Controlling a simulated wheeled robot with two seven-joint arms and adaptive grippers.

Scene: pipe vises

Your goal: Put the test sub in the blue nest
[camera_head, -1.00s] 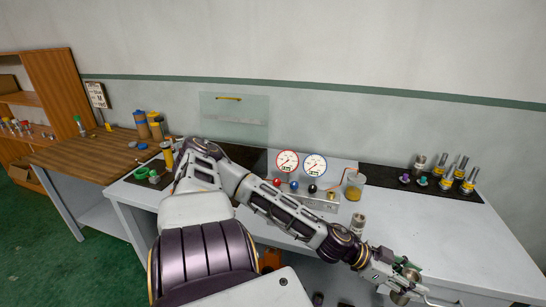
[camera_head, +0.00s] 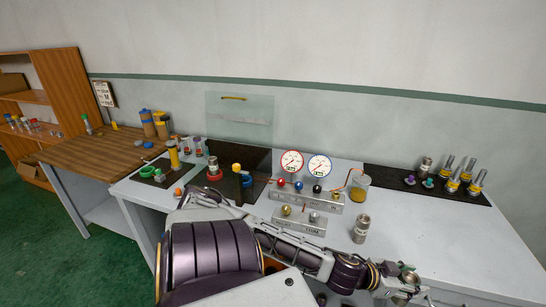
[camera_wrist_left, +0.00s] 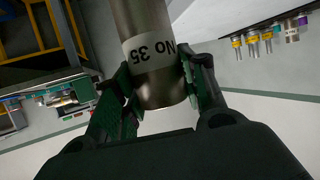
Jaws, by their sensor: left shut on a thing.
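My left gripper (camera_head: 408,278) is low at the right of the head view, beyond the bench's front edge. In the left wrist view, its fingers (camera_wrist_left: 158,85) are shut on a metal cylinder labelled "No 35" (camera_wrist_left: 150,45). I cannot tell for certain whether this is the test sub. A similar labelled metal cylinder (camera_head: 361,228) stands upright on the bench, apart from the gripper. Another metal cylinder (camera_head: 213,165) stands in a red ring-shaped nest (camera_head: 214,177) at the left. My right gripper is not seen.
Two gauges (camera_head: 292,163) stand behind a valve block (camera_head: 308,199). A dark mat (camera_head: 395,174) at the back right carries yellow-banded cylinders. The bench's right side (camera_head: 450,230) is clear.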

